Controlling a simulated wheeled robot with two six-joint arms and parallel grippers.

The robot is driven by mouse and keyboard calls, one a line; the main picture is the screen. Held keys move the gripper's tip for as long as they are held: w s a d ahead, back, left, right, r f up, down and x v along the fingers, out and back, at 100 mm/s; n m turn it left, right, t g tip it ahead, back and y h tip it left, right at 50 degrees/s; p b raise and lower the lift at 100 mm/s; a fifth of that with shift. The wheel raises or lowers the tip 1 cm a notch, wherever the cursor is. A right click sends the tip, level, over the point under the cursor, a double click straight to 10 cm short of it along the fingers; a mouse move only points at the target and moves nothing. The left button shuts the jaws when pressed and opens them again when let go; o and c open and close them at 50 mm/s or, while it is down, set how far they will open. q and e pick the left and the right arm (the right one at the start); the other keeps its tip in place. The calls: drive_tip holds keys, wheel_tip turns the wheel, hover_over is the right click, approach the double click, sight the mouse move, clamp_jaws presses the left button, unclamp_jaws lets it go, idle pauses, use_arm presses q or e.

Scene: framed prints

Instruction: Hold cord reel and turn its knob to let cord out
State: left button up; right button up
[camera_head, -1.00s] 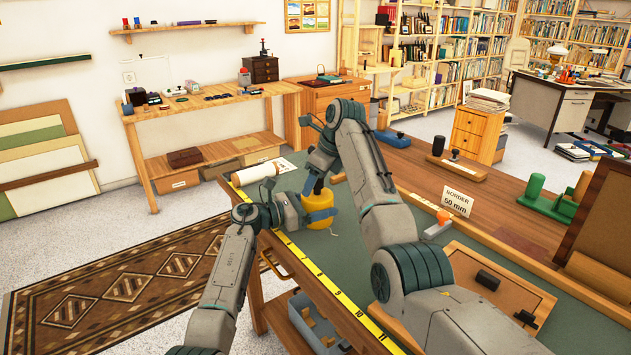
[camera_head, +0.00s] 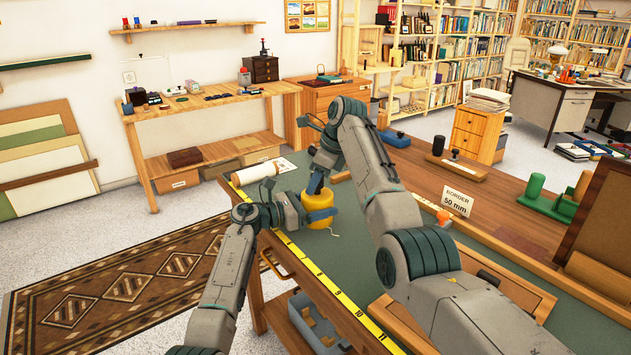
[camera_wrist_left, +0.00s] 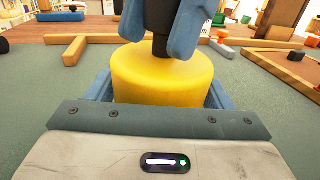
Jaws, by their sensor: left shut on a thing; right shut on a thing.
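The yellow cord reel (camera_head: 319,201) stands upright at the left part of the green work mat (camera_head: 352,262). My left gripper (camera_head: 318,215) is shut around its side. In the left wrist view the reel (camera_wrist_left: 165,82) fills the middle, between my blue left fingers. A dark knob (camera_wrist_left: 160,48) rises from its top. My right gripper (camera_wrist_left: 162,30) comes from above and is shut on this knob. In the head view my right gripper (camera_head: 316,183) hides the knob. A short pale bit of cord (camera_head: 332,231) shows on the mat by the reel.
A yellow measuring tape (camera_head: 318,278) runs along the bench's left edge. A white roll (camera_head: 256,173) lies behind the reel. A wooden frame piece (camera_head: 490,285), a border sign (camera_head: 457,201) and an orange-topped item (camera_head: 443,216) stand to the right. Mat around the reel is mostly clear.

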drive_tip(key=shift+n+g, duration=0.7)
drive_tip(key=shift+n, duration=1.1)
drive_tip(key=shift+s, duration=0.1)
drive_tip(key=o, duration=1)
drive_tip(key=shift+r, duration=0.1)
drive_tip(key=v, duration=0.7)
drive_tip(key=shift+d+r, duration=0.15)
drive_tip(key=shift+d, duration=0.05)
